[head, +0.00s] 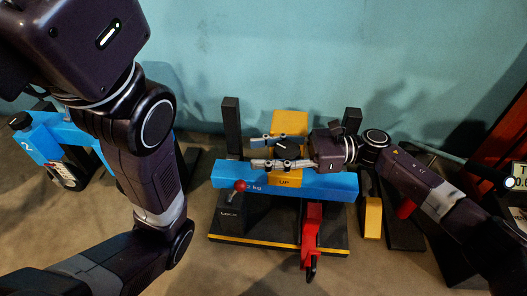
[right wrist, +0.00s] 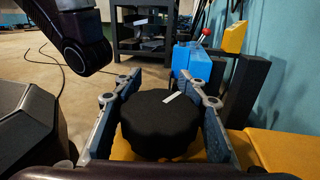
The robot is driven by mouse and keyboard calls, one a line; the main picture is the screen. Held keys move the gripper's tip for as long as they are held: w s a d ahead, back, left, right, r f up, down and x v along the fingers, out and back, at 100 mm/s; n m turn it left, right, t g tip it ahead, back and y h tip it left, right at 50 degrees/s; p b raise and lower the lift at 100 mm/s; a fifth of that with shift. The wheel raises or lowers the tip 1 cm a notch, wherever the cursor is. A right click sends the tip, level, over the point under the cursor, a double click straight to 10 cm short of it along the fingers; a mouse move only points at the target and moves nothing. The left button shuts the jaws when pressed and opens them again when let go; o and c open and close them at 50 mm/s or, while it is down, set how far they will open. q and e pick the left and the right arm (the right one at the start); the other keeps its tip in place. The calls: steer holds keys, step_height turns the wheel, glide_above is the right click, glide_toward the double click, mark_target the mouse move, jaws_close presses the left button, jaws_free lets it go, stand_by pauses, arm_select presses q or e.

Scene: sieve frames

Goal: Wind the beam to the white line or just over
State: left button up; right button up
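The blue beam (head: 330,188) lies level across the front of a stand between dark posts, with a yellow "UP" plate (head: 287,180) at its middle. A black knob (head: 288,150) sits on a yellow block (head: 289,122) behind it. My right gripper (head: 279,151) reaches in from the right, a finger on either side of the knob. The right wrist view shows the knob (right wrist: 160,122) with a short white mark on top, between the spread fingers; a narrow gap shows beside it. I cannot make out a separate white line for the beam. My left gripper is out of view.
A red-knobbed lever (head: 240,186) stands by the word LOCK on the black base (head: 232,222). A red handle (head: 311,232) hangs at the front. Another blue unit marked 2 (head: 38,142) stands at left, behind my left arm. A teal wall closes the back.

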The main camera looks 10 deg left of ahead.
steer(key=c, duration=0.5)
steer(key=shift+w, duration=0.1)
